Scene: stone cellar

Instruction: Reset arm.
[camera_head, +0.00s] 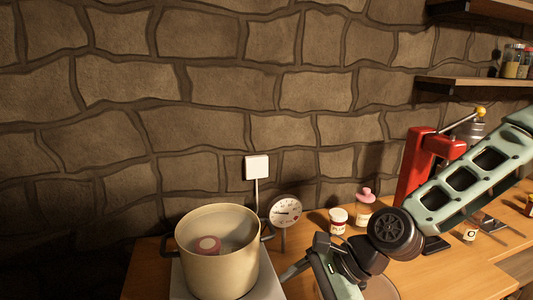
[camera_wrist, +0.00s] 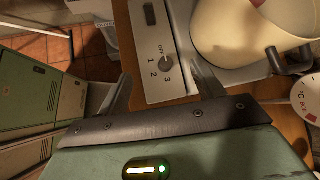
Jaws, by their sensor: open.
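My gripper (camera_wrist: 163,88) is open in the wrist view, with its two dark fingers spread apart and nothing between them. In the head view my gripper (camera_head: 298,271) hangs at the bottom centre, just right of a cream pot (camera_head: 218,258). The arm comes down to it from the right side. The pot stands on a white hot plate (camera_head: 268,287), whose dial panel also shows in the wrist view (camera_wrist: 160,55). A jar with a reddish lid (camera_head: 207,245) sits inside the pot.
A round thermometer dial (camera_head: 285,211) stands behind the pot's right side. Two jars, one white-lidded (camera_head: 338,220) and one pink-topped (camera_head: 364,206), stand near the wall. A red press-like device (camera_head: 415,165) is behind my arm. Shelves (camera_head: 470,81) hang at upper right.

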